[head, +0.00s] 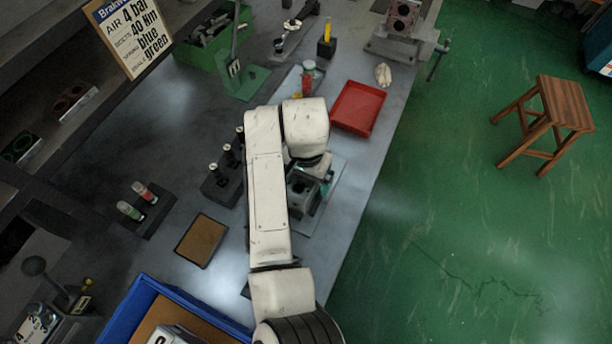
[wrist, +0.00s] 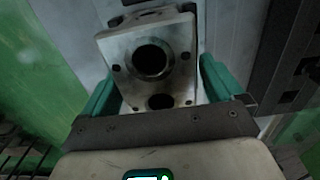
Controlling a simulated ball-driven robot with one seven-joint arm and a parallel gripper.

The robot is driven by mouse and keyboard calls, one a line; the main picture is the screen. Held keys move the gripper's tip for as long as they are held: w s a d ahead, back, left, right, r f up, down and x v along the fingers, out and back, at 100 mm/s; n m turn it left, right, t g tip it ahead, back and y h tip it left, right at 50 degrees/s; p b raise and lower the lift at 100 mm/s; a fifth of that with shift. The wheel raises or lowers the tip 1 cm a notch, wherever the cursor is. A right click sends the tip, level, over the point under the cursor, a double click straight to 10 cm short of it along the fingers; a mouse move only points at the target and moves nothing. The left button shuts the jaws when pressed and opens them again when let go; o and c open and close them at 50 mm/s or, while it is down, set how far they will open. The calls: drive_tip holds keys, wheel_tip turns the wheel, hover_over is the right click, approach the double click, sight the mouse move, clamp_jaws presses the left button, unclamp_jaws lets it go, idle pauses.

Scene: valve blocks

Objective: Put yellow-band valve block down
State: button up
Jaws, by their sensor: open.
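A grey metal valve block (wrist: 150,55) with a large round bore and smaller holes sits between the teal fingers of my gripper (wrist: 160,85) in the wrist view. My gripper is open, with a finger on each side of the block. No yellow band shows on the visible faces. In the head view, my arm reaches over the bench and partly hides a grey block (head: 299,186) beside my gripper (head: 312,176). The block is at a pale plate (head: 326,205) on the bench; its underside is hidden.
A red tray (head: 358,108) lies beyond my gripper. A cork-topped pad (head: 201,240), a dark holder with two vials (head: 137,208) and a blue crate (head: 178,295) are to the left. The bench edge drops to green floor on the right, where a wooden stool (head: 555,105) stands.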

wheel_tip(320, 180, up, 12)
drive_tip(key=shift+b, duration=0.3)
drive_tip(key=w+d+f+t+h, duration=0.1)
drive_tip(key=d+f, duration=0.1)
drive_tip(key=d, duration=0.7)
drive_tip(key=d+f+h, duration=0.1)
drive_tip(key=d+f, duration=0.1)
drive_tip(key=d, duration=0.6)
drive_tip(key=s+d+f+n, duration=0.1)
drive_tip(key=s+d+f, duration=0.15)
drive_tip(key=d, duration=0.35)
drive_tip(key=s+d+f, duration=0.2)
drive_tip(key=s+d, duration=0.2)
drive_tip(key=d, duration=0.2)
drive_tip(key=s+f+n+y, duration=0.1)
drive_tip(key=s+f, duration=0.2)
drive_tip(key=s, duration=0.7)
drive_tip(key=s+d+f+n, duration=0.1)
drive_tip(key=s+f, duration=0.2)
drive_tip(key=s, duration=0.8)
drive_tip(key=shift+d+y, duration=0.3)
drive_tip(key=shift+y, duration=0.1)
drive_tip(key=shift+c, duration=0.2)
